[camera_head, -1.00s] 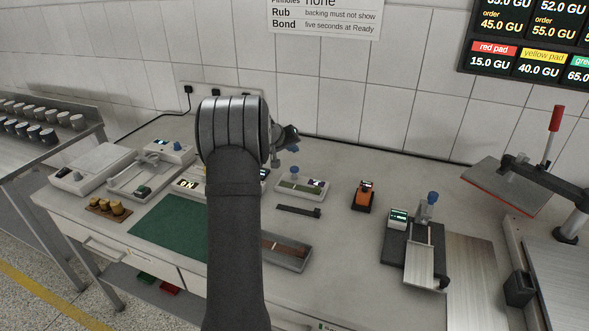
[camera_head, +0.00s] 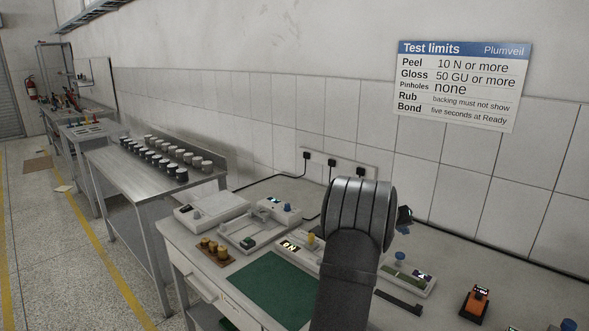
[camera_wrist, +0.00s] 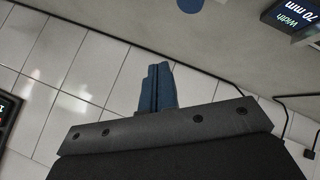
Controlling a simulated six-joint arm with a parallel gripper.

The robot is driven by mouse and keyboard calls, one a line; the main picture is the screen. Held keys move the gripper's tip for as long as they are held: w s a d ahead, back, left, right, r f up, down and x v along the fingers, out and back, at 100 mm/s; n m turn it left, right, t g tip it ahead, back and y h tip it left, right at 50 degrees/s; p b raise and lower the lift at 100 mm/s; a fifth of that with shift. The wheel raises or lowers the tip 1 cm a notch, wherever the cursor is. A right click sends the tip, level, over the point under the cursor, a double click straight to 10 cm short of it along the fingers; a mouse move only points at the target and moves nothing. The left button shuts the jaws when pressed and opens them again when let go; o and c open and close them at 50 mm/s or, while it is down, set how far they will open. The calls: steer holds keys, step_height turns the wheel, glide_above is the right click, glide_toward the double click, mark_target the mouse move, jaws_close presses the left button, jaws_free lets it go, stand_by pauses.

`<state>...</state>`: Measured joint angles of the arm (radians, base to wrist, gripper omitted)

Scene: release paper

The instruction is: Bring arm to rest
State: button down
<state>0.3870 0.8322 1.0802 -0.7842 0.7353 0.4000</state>
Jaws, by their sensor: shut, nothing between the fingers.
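My arm rises from the bottom of the head view, with its large grey joint standing over the bench. My gripper's blue fingers show in the wrist view (camera_wrist: 157,86). They are together with nothing between them, and they are clear of the bench and the tiled wall behind. In the head view the gripper is mostly hidden behind the joint; only a dark part shows at its right.
The bench (camera_head: 180,235) holds a green mat (camera_head: 270,288), weights on a brown tray (camera_head: 215,251), white instruments (camera_head: 212,206), a dark bar (camera_head: 398,302) and an orange device (camera_head: 475,303). A steel table (camera_head: 120,176) with several cups stands left. A limits sign (camera_head: 460,85) hangs on the wall.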

step_height(320, 180, up, 2)
steer(key=shift+r, duration=0.25)
steer(key=shift+f, duration=0.1)
